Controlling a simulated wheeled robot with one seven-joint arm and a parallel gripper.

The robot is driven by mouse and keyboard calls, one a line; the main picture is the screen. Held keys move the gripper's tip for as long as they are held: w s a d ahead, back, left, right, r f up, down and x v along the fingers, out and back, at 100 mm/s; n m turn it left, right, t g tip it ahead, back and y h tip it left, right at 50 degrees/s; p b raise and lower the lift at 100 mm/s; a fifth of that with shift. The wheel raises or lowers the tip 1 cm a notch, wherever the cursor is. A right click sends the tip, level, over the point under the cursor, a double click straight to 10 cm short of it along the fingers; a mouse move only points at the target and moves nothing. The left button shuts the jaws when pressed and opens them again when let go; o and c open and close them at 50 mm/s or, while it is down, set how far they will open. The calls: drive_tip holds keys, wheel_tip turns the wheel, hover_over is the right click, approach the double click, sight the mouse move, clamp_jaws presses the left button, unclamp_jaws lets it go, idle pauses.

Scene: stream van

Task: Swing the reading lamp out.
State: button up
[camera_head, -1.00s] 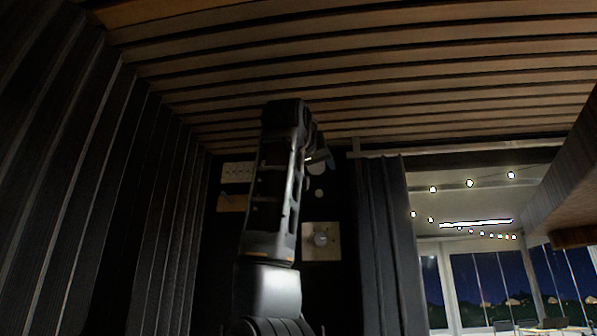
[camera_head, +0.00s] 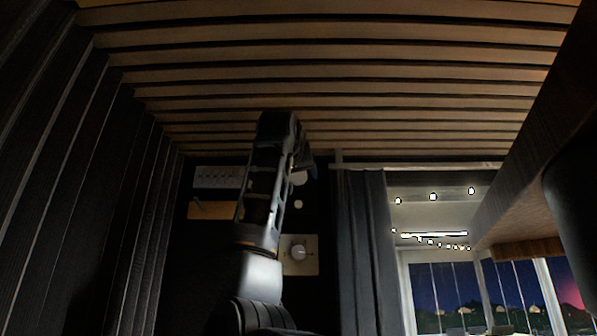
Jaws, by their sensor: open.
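My arm rises in the middle of the head view. My gripper (camera_head: 306,160) shows only in part at its upper right end, dark against the back wall; its fingertips are hard to make out. It is open, and I see nothing held in it. I cannot make out the reading lamp for certain. A pale round piece (camera_head: 299,178) on the dark back wall, just below the gripper, may be part of it. My arm hides some of the wall there, and I cannot tell whether gripper and round piece touch.
The back wall carries a switch panel (camera_head: 218,177), a wooden piece (camera_head: 213,209) and a plate with a round dial (camera_head: 298,253). A dark curtain (camera_head: 362,245) hangs to the right. A wooden overhead cabinet (camera_head: 530,170) juts in at right. Slatted ceiling above.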

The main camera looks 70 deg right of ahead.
drive_tip(key=shift+d, duration=0.15)
drive_tip(key=shift+c, duration=0.4)
drive_tip(key=c, duration=0.9)
drive_tip(key=shift+g+y, duration=0.3)
drive_tip(key=shift+y, duration=0.5)
drive_tip(key=o, duration=1)
drive_tip(key=shift+b+v, duration=1.2)
drive_tip(key=shift+v, duration=2.8)
